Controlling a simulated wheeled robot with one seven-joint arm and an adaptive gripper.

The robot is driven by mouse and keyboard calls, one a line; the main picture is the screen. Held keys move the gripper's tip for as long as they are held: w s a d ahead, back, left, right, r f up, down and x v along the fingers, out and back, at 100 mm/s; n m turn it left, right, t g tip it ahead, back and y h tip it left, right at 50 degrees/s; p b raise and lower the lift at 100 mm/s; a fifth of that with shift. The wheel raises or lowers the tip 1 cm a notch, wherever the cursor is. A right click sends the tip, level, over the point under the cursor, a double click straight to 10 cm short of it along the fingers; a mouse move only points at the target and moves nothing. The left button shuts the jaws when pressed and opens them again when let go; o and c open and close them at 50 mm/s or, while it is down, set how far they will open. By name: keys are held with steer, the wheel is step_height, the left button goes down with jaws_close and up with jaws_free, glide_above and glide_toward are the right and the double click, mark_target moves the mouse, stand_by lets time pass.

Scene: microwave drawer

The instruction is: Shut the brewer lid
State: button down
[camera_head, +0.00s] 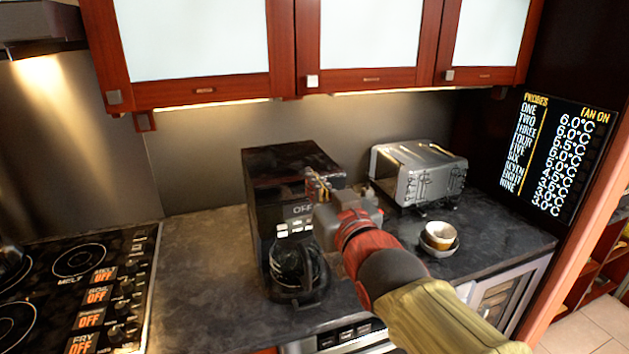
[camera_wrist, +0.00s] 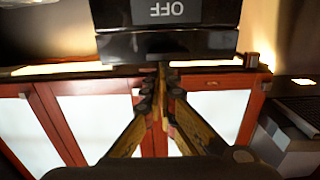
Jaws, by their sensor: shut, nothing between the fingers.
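The brewer (camera_head: 258,205) is a black boxy coffee maker on the dark counter, with an "OFF" display and a glass carafe (camera_head: 297,268) at its front. Its black top, with the lid (camera_head: 285,158), looks flat and level; I see no raised lid. My gripper (camera_head: 318,186) is at the front right upper edge of the brewer, in front of part of its top. In the wrist view, which is upside down, my fingertips (camera_wrist: 161,72) are together and empty, near the edge of the brewer's black upper part (camera_wrist: 205,42). I cannot tell whether they touch it.
A silver toaster (camera_head: 418,175) stands right of the brewer, with stacked bowls (camera_head: 439,236) in front of it. A black cooktop (camera_head: 75,290) is at the left. Red-framed cabinets (camera_head: 375,75) hang above. The counter (camera_head: 200,260) left of the brewer is clear.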

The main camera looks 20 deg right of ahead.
steer(key=shift+f+b, duration=0.4)
steer(key=shift+f, duration=0.8)
step_height(320, 180, up, 6)
steer(key=p, duration=0.2)
steer(key=s+f+p, duration=0.2)
steer(key=s+f, duration=0.1)
steer(key=s, duration=0.7)
steer(key=s+d+f+g, duration=0.1)
steer(key=s+f+g, duration=0.15)
steer(key=f, duration=0.35)
steer(key=s+d+f+g, duration=0.1)
steer(key=f+g, duration=0.2)
steer(key=f, duration=0.4)
steer(key=s+a+f+g, duration=0.2)
steer(key=s+f+g, duration=0.4)
steer(key=s+f, duration=0.2)
steer(key=shift+s+a+g, duration=0.25)
steer(key=shift+s+g, duration=0.1)
steer(key=shift+s, duration=1.05)
steer(key=shift+f, duration=0.1)
